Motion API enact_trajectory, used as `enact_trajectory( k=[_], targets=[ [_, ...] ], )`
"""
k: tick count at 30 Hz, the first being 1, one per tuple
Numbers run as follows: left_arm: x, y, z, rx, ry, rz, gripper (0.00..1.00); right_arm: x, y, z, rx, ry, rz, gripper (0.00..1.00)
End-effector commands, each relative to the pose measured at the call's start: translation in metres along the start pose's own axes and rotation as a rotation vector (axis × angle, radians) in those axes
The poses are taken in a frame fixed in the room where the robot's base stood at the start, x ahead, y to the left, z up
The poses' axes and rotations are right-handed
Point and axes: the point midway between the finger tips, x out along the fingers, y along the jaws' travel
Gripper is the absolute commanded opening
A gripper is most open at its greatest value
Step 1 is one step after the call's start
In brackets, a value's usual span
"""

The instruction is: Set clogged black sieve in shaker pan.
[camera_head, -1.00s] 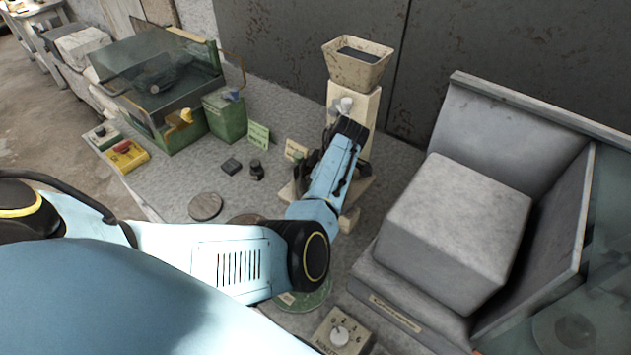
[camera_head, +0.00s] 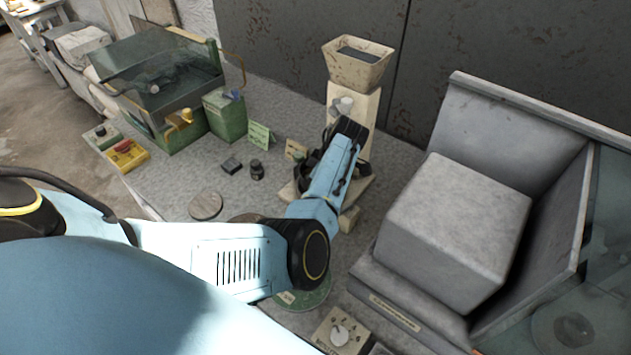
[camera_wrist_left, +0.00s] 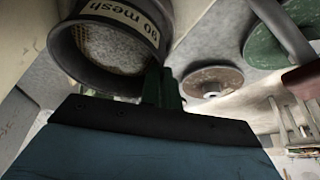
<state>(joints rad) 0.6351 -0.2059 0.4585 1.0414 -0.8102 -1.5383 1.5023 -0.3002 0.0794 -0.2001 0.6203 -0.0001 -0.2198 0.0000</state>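The black sieve (camera_wrist_left: 112,38), with a "90 mesh" label and pale, plaster-like matter over its mesh, is tilted in the left wrist view. My left gripper (camera_wrist_left: 162,86) has its green fingers close together at the sieve's rim and appears shut on it; the exact contact is partly hidden. In the head view my left gripper (camera_head: 346,128) is in front of the beige hopper stand (camera_head: 352,105), and my arm hides the sieve there. A green round plate (camera_head: 308,292) lies partly behind my arm; I cannot tell if it is the shaker pan. My right gripper is out of view.
A dial box (camera_head: 341,331) stands at the front. A large grey block (camera_head: 455,225) sits in a grey housing on the right. A green glass-topped case (camera_head: 160,85) stands at the back left. A round disc (camera_head: 205,206) and small black objects (camera_head: 232,165) lie on the bench.

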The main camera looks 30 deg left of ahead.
Motion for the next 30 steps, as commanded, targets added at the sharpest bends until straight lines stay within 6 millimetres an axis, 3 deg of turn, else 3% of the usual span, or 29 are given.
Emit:
enact_trajectory(
  k=[30],
  targets=[
    [0.0074,0.0005,0.0028,-0.001,0.000,0.002,0.00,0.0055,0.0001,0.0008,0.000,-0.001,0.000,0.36]
  ],
)
